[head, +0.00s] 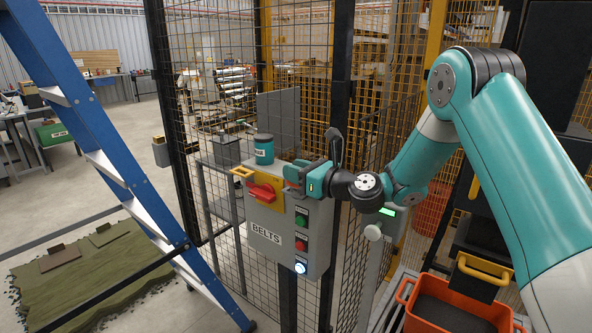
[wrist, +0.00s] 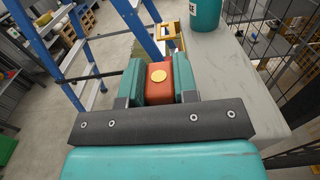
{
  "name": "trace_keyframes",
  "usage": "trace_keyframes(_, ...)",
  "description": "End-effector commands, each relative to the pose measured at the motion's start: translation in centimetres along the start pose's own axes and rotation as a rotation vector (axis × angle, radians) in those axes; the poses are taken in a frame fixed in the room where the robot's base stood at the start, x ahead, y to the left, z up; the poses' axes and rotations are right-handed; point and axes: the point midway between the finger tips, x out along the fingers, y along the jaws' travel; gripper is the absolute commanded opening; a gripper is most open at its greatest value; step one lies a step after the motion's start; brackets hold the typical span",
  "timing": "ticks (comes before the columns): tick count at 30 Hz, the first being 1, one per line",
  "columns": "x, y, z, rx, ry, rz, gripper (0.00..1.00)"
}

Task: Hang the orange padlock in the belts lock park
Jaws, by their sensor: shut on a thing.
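My gripper (wrist: 158,84) is shut on the orange padlock (wrist: 158,92), which sits between the teal fingers with its round yellow face showing. The padlock's shackle cannot be made out. In the head view my gripper (head: 290,174) is at the upper front of the grey BELTS box (head: 288,262), right of the red rotary switch (head: 262,192) on its yellow plate. A yellow bracket (head: 241,172), likely the lock park, stands out at the box's upper left. It also shows in the wrist view (wrist: 168,38), beyond the padlock and apart from it.
A teal canister (head: 264,150) stands on the box's top. Green, red and white buttons (head: 301,244) line its front. Mesh fence (head: 215,110) rises behind, a blue ladder (head: 105,165) leans at left, and an orange crate (head: 450,314) sits at lower right.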

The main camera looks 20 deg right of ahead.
Motion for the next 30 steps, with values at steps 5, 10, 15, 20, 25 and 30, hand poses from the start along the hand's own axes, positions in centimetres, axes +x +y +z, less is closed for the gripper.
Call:
trace_keyframes(5,0.0,0.0,-0.5,0.0,-0.001,0.0,0.01)
trace_keyframes(10,0.0,0.0,-1.0,0.001,0.0,0.0,0.01)
trace_keyframes(15,0.0,0.0,-1.4,0.0,0.0,0.0,0.01)
trace_keyframes(20,0.0,0.0,-1.5,0.0,-0.001,0.0,0.41)
trace_keyframes(25,0.0,0.0,-1.5,0.0,0.0,0.0,0.57)
trace_keyframes(30,-0.1,0.0,-1.5,0.0,0.001,0.0,0.57)
